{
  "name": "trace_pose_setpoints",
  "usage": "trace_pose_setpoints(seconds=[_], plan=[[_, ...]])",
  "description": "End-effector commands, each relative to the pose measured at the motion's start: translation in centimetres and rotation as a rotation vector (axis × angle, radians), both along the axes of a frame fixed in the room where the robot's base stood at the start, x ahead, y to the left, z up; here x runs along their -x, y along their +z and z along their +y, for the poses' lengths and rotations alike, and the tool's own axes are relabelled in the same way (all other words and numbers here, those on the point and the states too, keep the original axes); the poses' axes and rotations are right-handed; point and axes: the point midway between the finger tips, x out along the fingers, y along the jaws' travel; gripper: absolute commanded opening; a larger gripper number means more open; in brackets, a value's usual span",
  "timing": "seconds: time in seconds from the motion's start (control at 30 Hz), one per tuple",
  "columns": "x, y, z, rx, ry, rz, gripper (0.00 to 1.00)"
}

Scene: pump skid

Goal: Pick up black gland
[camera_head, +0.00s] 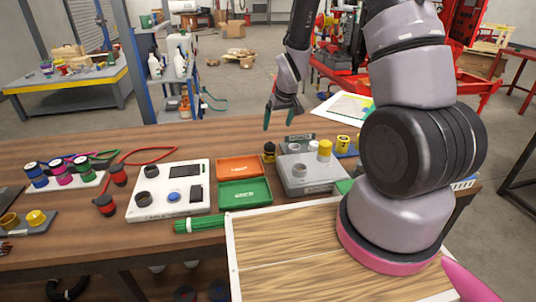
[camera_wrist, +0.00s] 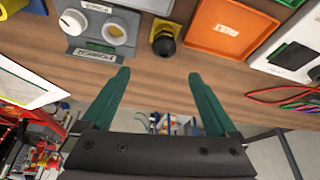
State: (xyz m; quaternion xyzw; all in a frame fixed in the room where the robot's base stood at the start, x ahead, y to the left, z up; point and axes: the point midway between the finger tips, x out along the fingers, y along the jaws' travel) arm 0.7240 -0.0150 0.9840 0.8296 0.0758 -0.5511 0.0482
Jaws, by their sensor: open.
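In the wrist view the black gland (camera_wrist: 165,42) is at top centre, beyond the gap between my fingertips. My gripper (camera_head: 281,120) has green fingers pointing down and hangs above the bench's far edge, behind and above the gland. In the wrist view my gripper (camera_wrist: 160,74) is open, with nothing between the fingers and apart from the gland.
The orange tray (camera_head: 243,166) and green tray (camera_head: 245,193) lie beside a grey box (camera_head: 309,184) bearing several caps. A small labelled grey holder (camera_wrist: 108,30) stands close to the gland. A white panel (camera_head: 170,210) is further left. Bare wood shows along the bench's far edge.

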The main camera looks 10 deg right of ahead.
Motion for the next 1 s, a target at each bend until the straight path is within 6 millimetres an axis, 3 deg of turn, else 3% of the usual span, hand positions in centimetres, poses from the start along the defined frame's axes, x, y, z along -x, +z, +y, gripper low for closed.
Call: trace_pose_setpoints(seconds=[0.4, 0.67, 1.0], plan=[[-1.7, -5.6, 0.6, 0.005, 0.018, 0.007, 0.94], [-2.4, -7.4, 0.9, 0.005, 0.017, 0.006, 0.94], [-4.1, -11.3, 1.5, 0.005, 0.017, 0.005, 0.94]])
